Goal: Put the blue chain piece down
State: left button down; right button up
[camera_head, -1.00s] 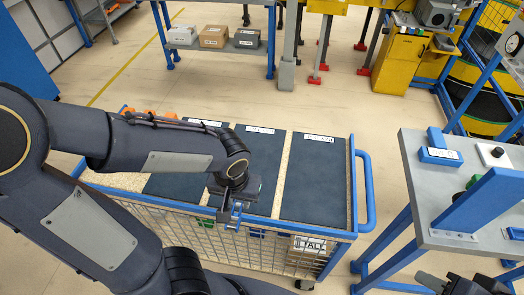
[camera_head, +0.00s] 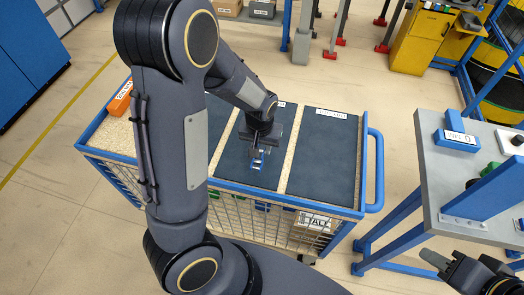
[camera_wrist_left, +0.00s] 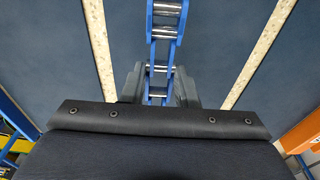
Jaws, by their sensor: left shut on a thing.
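The blue chain piece (camera_head: 258,164) hangs from my left gripper (camera_head: 258,150), which is over the middle dark mat (camera_head: 235,168) of the cart. In the left wrist view the chain piece (camera_wrist_left: 163,38), blue links with metal pins, runs up from between the fingers of my left gripper (camera_wrist_left: 158,90), over dark mat surface. I cannot tell whether the chain touches the mat. My right gripper (camera_head: 440,262) shows only in part at the lower right, below the grey table; its fingers are not clear.
The cart has a blue frame (camera_head: 376,170) and a right dark mat (camera_head: 325,155) that is bare. An orange piece (camera_head: 121,98) lies at its left end. A grey table (camera_head: 440,185) with a blue block (camera_head: 456,139) stands to the right. My left arm hides the cart's left part.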

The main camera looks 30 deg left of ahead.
aim_at(262, 148)
pick_arm(q)
jog(key=f, duration=0.3)
jog(key=shift+w+f+p, duration=0.25)
jog(key=shift+f+p, duration=0.05)
jog(key=shift+f, duration=0.2)
jog(key=c, duration=1.1)
grip_release()
jog(key=shift+r, duration=0.1)
